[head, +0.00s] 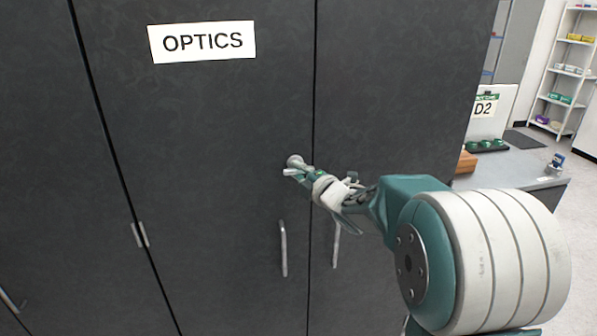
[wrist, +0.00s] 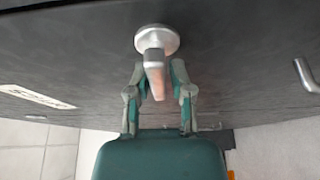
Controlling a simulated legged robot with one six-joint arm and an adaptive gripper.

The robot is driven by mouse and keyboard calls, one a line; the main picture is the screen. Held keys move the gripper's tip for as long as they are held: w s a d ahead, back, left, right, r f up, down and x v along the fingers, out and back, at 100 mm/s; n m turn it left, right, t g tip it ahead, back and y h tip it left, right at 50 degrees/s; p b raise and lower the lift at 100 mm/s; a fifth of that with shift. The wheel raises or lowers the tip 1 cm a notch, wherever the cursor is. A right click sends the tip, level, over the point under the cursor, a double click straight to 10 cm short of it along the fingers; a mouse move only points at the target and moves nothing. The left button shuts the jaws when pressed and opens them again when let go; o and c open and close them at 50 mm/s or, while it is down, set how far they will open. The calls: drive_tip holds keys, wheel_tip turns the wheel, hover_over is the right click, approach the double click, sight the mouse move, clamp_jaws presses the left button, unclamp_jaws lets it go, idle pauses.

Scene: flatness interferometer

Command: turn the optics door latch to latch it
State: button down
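The optics door latch (head: 295,161) is a silver round knob with a short lever, on the dark cabinet door below and right of the OPTICS label (head: 202,42). In the wrist view the latch (wrist: 155,42) has its lever pointing toward my camera's lower middle. My gripper (head: 303,174) is at the latch. In the wrist view my gripper (wrist: 158,72) has one finger on each side of the lever, with narrow gaps visible, so it looks open around it. In the head view my fingers partly cover the lever.
Two vertical door handles, left (head: 283,248) and right (head: 336,245), hang below the latch beside the door seam. White shelves (head: 562,75) are farther back.

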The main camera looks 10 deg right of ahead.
drive_tip(key=shift+f+m, duration=0.1)
drive_tip(key=shift+m, duration=0.2)
drive_tip(key=m+t, duration=0.1)
drive_tip(key=m, duration=0.2)
drive_tip(key=shift+f+m+t, duration=0.1)
drive_tip(key=shift+m+t, duration=0.2)
drive_tip(key=m, duration=0.2)
drive_tip(key=m+t+h, duration=0.1)
drive_tip(key=m, duration=0.2)
drive_tip(key=shift+s+t, duration=0.1)
drive_tip(key=shift+t, duration=0.2)
drive_tip(key=m+t+h, duration=0.1)
drive_tip(key=m, duration=0.2)
drive_tip(key=m+h, duration=0.1)
drive_tip(key=m, duration=0.2)
drive_tip(key=shift+f+t, duration=0.1)
drive_tip(key=shift+t, duration=0.3)
drive_tip(key=shift+m+t+h, duration=0.2)
drive_tip(key=shift+m+h, duration=0.7)
drive_tip(key=shift+m, duration=0.7)
drive_tip(key=shift+m+t+h, duration=0.2)
drive_tip(key=shift+m+h, duration=0.7)
drive_tip(key=shift+m, duration=0.7)
drive_tip(key=c, duration=0.7)
unclamp_jaws()
drive_tip(key=shift+o, duration=0.2)
drive_tip(key=shift+r, duration=0.2)
